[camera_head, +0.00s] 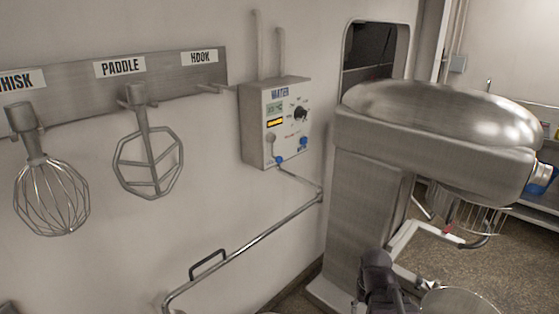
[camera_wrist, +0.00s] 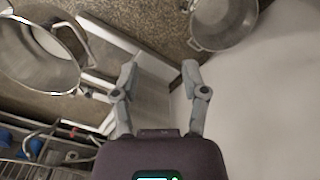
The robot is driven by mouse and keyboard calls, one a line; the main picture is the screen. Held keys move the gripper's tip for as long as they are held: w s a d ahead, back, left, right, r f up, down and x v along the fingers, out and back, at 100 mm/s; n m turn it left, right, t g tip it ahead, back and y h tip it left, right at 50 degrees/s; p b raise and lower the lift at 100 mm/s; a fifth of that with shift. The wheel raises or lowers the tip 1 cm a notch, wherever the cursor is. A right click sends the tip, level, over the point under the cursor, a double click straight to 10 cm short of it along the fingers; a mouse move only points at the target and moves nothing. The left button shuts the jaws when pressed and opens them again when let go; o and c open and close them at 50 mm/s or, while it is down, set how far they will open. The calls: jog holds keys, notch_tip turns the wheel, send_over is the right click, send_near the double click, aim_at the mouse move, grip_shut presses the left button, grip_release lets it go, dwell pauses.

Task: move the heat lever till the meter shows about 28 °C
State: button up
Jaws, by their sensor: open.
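The water meter box (camera_head: 272,122) is a pale box on the wall, labelled WATER. It has a small grey-green display (camera_head: 274,107), whose digits are too small to read. An orange-lit strip (camera_head: 274,123) is below it. A black rotary knob (camera_head: 301,114) with markings around it sits on the right of the panel. A grey round-ended part (camera_head: 270,138) and blue parts (camera_head: 304,141) are lower down. I cannot tell which is the heat lever. My gripper (camera_wrist: 160,76) is open and empty in the wrist view, away from the box, which that view does not show.
A big steel mixer (camera_head: 372,190) stands right of the box. A whisk (camera_head: 50,195) and a paddle (camera_head: 148,160) hang on the left rack. A pipe rail (camera_head: 245,247) runs below the box. The wrist view shows a steel bowl (camera_wrist: 40,62) and a pot (camera_wrist: 222,35).

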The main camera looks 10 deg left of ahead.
jog(key=shift+o, duration=1.2)
jog(key=shift+a, duration=0.1)
jog(key=n+t+y+p, duration=0.7)
jog(key=n+y, duration=0.4)
jog(key=y, duration=0.5)
send_near(279, 160)
jog(key=d, duration=0.2)
jog(key=d+f+b, duration=0.1)
jog(key=shift+s+d+t, duration=0.15)
jog(key=shift+s+t, duration=0.2)
jog(key=shift+t, duration=0.05)
jog(key=x, duration=1.3)
jog(key=shift+w+a+r, duration=0.15)
jog(key=shift+a, duration=0.25)
grip_shut()
